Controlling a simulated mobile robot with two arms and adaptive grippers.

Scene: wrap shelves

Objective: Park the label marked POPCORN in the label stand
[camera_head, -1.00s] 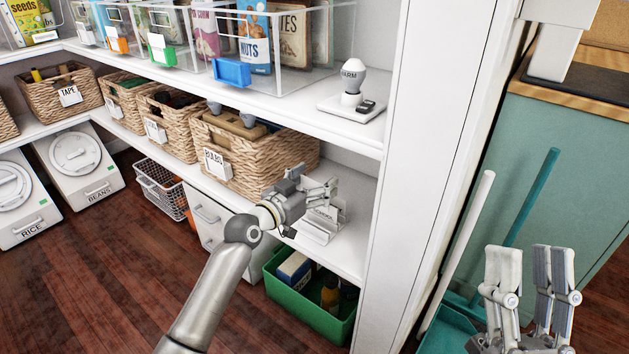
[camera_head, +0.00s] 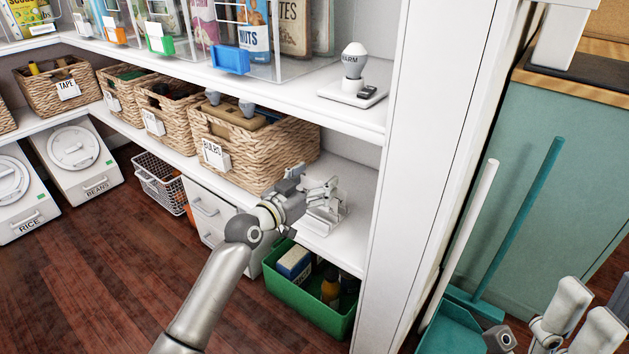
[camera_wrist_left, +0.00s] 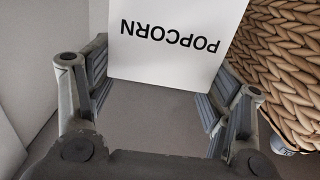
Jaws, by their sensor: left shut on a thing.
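The white label marked POPCORN (camera_wrist_left: 178,58) shows large in the left wrist view, upside down, between the fingers of my left gripper (camera_wrist_left: 160,85). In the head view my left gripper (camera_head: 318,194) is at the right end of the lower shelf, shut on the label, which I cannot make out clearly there. A small white-grey stand (camera_head: 324,224), apparently the label stand, is on the shelf just below the fingers and partly hidden by them. I cannot tell whether the label touches it. My right gripper (camera_head: 580,322) is at the lower right, fingers apart and empty, partly cut off.
The wicker BULBS basket (camera_head: 283,150) stands close behind and left of my left gripper. The upper shelf (camera_head: 300,92) overhangs it, and a white upright panel (camera_head: 430,130) bounds it at right. A green crate (camera_head: 300,296) sits below. A teal broom and dustpan (camera_head: 455,312) stand at right.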

